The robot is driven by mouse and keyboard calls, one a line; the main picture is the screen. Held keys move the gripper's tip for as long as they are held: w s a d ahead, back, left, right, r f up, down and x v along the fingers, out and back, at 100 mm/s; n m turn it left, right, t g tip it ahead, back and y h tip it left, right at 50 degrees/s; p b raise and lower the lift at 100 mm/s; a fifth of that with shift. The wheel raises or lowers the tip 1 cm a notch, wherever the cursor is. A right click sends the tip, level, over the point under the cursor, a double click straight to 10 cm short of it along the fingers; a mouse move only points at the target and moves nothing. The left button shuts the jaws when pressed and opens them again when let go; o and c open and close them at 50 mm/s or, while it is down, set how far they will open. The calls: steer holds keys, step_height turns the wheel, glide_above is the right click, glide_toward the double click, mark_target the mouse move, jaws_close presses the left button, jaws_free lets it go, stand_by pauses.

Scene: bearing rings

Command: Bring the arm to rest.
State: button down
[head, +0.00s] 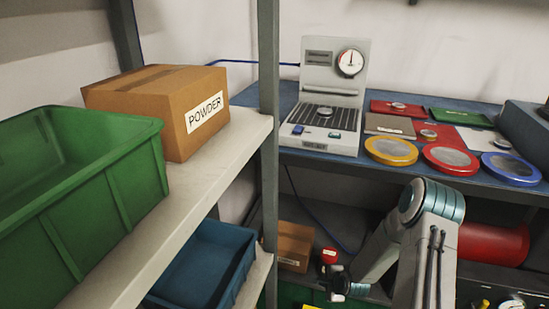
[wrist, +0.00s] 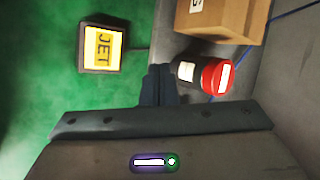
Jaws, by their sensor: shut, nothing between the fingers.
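My arm (head: 435,225) shows at the lower right of the head view, bent at its elbow in front of the bench, with the forearm reaching down to the left. My gripper (head: 337,282) is small and partly unclear there, low beside the lower shelf. In the wrist view my gripper's dark fingers (wrist: 159,72) are together, with nothing between them. A red-capped container (wrist: 214,76) lies or stands just to the right of the fingers, apart from them as far as I can tell. It also shows in the head view (head: 329,256).
A cardboard box (wrist: 228,18) is near the container. A yellow JET panel (wrist: 100,48) sits on a green surface. A shelf post (head: 268,120), green crate (head: 130,170), blue bin (head: 235,275) and POWDER box (head: 170,105) stand left. The bench holds a gauge device (head: 330,90) and several rings.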

steer(key=s+r+n+g+h+p, duration=0.1)
steer(key=s+r+n+p, duration=0.3)
steer(key=r, duration=1)
steer(key=s+d+r+n+g+h+p, duration=0.1)
steer(key=r+n+p, duration=0.2)
steer(key=r+p, duration=0.75)
steer(key=s+r+n+h+p, duration=0.1)
steer(key=s+r+n+p, duration=0.15)
steer(key=r, duration=1.45)
steer(key=s+a+r+n+g+p, duration=0.1)
steer(key=s+r+n+p, duration=0.3)
steer(key=s+r, duration=0.6)
steer(key=s+a+r+n+g+p, duration=0.1)
steer(key=s+r+n+p, duration=0.3)
steer(key=s+r+p, duration=0.5)
steer(key=w+a+v, duration=0.1)
steer(key=v, duration=0.8)
steer(key=shift+w+a+r, duration=0.15)
steer(key=shift+w+r, duration=0.05)
steer(key=shift+r, duration=0.1)
